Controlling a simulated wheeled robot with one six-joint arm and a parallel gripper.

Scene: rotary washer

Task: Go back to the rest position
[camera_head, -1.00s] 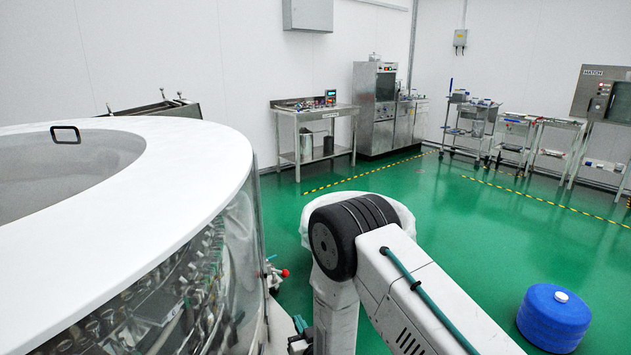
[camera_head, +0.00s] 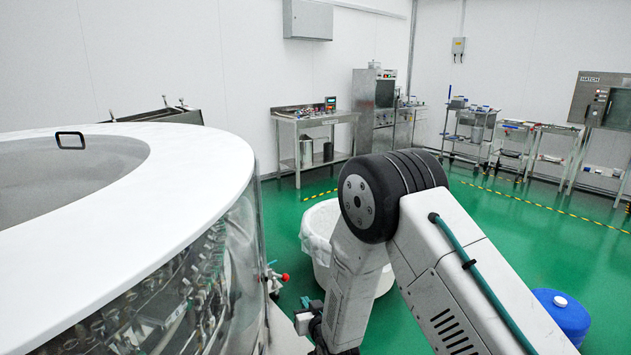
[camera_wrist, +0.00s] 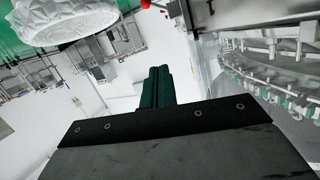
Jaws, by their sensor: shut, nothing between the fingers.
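My gripper shows in the wrist view (camera_wrist: 158,82), with its dark green fingers shut together and nothing between them. In the head view my arm bends in front of the floor, and the gripper end is low in the middle, mostly hidden or cut off by the bottom edge. The rotary washer (camera_head: 200,165) stands at the left of the head view, a large round machine with a white top and clear side panels. My gripper is to the right of it, apart from it as far as I can see. The washer's racks (camera_wrist: 270,75) show at the right of the wrist view.
A white lined bin (camera_head: 318,235) stands behind my arm; its liner (camera_wrist: 65,20) shows in the wrist view. A blue drum (camera_head: 562,315) is on the green floor at lower right. Steel benches (camera_head: 290,125) and carts line the back wall. Red-handled valve fittings (camera_head: 280,278) project beside the washer.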

